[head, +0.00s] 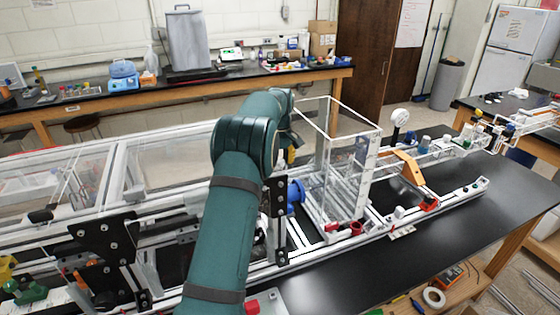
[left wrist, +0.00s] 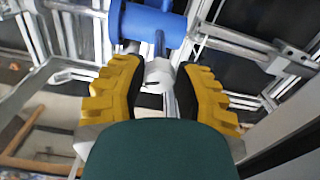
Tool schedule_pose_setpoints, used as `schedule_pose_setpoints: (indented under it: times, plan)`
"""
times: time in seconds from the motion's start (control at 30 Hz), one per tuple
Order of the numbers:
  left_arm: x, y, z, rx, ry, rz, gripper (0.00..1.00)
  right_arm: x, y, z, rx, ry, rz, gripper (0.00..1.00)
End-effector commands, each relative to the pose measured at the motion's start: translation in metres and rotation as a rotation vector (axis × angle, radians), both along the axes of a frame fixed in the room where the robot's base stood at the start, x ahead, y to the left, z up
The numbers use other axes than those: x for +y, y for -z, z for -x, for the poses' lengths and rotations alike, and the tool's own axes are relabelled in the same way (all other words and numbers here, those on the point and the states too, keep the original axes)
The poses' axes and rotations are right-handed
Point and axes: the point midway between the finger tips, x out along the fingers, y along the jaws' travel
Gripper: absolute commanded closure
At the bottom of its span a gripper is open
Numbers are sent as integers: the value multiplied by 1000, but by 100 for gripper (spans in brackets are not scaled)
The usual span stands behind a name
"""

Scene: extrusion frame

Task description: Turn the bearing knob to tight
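In the left wrist view a pale grey faceted knob (left wrist: 158,75) sits below a blue cylinder (left wrist: 148,24), joined to it by a short stem; it looks like the bearing knob. My left gripper (left wrist: 160,72) has its yellow fingers apart, one on each side of the grey knob, with their tips close to it. Whether the pads press on the knob cannot be told. In the head view the blue part (head: 296,194) shows just right of my teal left arm, on the frame. The arm hides the left gripper almost wholly and the knob there. My right gripper is not in view.
Clear-walled box (head: 345,185) with white edges stands on the rails right of the blue part. A black plate with bolts (head: 278,196) is close beside my arm. An orange bracket (head: 408,167) is farther right. The black tabletop (head: 430,235) is mostly free at front right.

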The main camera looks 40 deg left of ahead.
Motion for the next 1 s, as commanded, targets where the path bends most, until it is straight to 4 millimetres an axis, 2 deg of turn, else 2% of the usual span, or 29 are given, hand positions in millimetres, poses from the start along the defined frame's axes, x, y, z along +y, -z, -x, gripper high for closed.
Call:
schedule_pose_setpoints:
  times: [0.03,0.07,0.47,1.0]
  plan:
    - [0,0,0,0,0,0,92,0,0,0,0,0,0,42]
    - [0,0,0,0,0,0,100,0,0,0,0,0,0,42]
    - [1,-2,0,1,48,0,100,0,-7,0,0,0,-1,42]
    - [0,-2,0,0,432,0,100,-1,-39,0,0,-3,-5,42]
